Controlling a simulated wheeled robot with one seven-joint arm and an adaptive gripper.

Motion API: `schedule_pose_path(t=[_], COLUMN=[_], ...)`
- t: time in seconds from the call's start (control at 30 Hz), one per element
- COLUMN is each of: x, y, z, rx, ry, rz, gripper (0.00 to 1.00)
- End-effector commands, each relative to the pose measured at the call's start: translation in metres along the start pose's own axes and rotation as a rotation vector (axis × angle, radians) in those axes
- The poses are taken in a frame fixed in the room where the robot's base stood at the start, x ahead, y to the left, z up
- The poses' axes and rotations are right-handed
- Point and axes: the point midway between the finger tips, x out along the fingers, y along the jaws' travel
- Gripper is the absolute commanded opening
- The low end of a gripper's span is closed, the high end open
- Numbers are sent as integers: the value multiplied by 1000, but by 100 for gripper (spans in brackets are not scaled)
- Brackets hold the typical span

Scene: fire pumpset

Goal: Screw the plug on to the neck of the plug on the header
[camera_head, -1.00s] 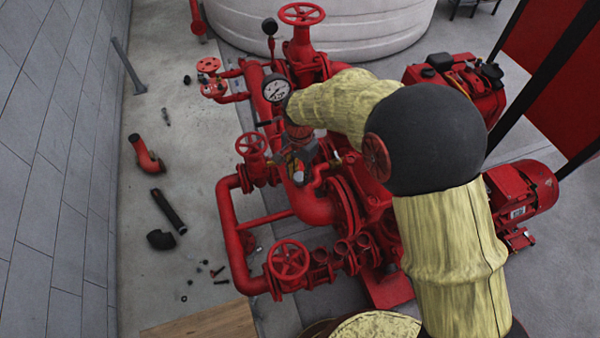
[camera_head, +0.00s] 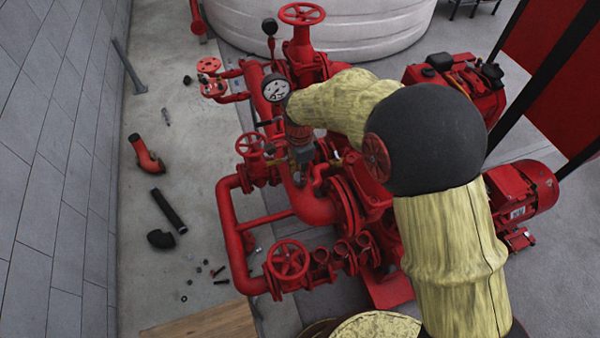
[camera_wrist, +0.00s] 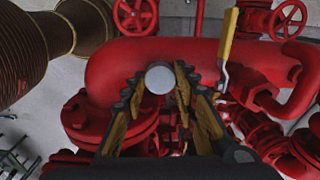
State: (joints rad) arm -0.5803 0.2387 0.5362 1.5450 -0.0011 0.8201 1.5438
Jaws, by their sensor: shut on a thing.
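In the wrist view, a pale grey round plug (camera_wrist: 160,77) sits between the fingertips of my gripper (camera_wrist: 159,86). The gripper is shut on it, with one yellow-and-black finger on each side. The plug lies over the thick red header pipe (camera_wrist: 115,68). The neck is hidden behind the plug, so I cannot tell whether the threads are engaged. In the head view, my gripper (camera_head: 301,153) points down at the red header (camera_head: 312,205), beside the pressure gauge; the plug is too small to tell there.
A yellow lever handle (camera_wrist: 228,36) stands close to the right of my gripper in the wrist view. A pressure gauge (camera_head: 276,89) and a red handwheel (camera_head: 251,145) are close in the head view. Loose pipe pieces (camera_head: 168,210) lie on the floor at left.

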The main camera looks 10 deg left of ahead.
Motion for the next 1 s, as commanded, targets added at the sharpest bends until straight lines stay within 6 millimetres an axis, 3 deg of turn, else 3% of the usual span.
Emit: schedule_pose_path(t=[0.2, 0.67, 0.87, 0.9, 1.0], x=[0, 0, 0, 0, 0], y=[0, 0, 0, 0, 0], z=[0, 0, 0, 0, 0], rx=[243, 332, 557, 572, 567], ry=[0, 0, 1, 1, 1], rz=[-1, -1, -1, -1, 0], gripper=[0, 0, 0, 30, 36])
